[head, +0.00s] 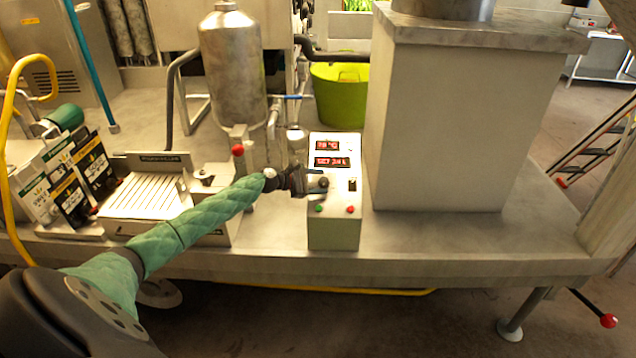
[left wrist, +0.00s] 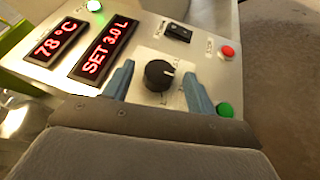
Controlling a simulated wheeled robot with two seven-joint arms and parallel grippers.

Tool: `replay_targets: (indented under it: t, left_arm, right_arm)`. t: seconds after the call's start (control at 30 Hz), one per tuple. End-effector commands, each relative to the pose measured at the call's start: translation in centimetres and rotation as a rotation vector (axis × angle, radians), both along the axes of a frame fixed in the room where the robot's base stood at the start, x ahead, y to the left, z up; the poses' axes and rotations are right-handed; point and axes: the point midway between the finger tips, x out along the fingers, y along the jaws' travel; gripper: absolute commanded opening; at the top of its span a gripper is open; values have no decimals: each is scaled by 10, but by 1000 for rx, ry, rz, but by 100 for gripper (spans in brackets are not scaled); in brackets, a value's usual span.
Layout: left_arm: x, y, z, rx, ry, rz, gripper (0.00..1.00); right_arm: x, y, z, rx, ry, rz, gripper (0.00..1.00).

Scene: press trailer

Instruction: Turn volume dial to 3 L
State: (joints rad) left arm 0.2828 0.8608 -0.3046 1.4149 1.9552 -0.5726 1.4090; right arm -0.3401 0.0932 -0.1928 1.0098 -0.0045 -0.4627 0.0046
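The volume dial (left wrist: 158,75) is a black round knob with a pale mark on the control box, seen in the left wrist view. The red display (left wrist: 106,47) reads SET 3.0 L. My left gripper (left wrist: 158,84) has its two blue-grey fingers apart on either side of the dial, with a visible gap to it. In the head view my left gripper (head: 312,184) is at the front of the control box (head: 335,236), next to the dial (head: 323,182). My right gripper is in neither view.
The box also carries a temperature display (left wrist: 54,40) reading 78 °C, a black switch (left wrist: 177,32), a red button (left wrist: 227,51) and a green button (left wrist: 224,110). A large pale block (head: 465,130) stands close on the right. A steel tank (head: 232,65) stands behind left.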

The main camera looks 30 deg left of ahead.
Motion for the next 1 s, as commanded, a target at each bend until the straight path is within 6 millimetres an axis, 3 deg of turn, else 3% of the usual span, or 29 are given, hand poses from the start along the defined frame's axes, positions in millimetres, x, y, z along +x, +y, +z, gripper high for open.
replay_targets:
  t: [0.3,0.4,0.7,1.0]
  left_arm:
    - [-8,6,1,0,-1,1,57]
    - [-18,13,3,1,1,1,57]
    - [-49,33,16,1,1,1,57]
    - [-61,41,22,0,1,-1,57]
  right_arm:
    - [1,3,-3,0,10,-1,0]
    - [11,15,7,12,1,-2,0]
    - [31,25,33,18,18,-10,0]
    - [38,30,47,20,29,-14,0]
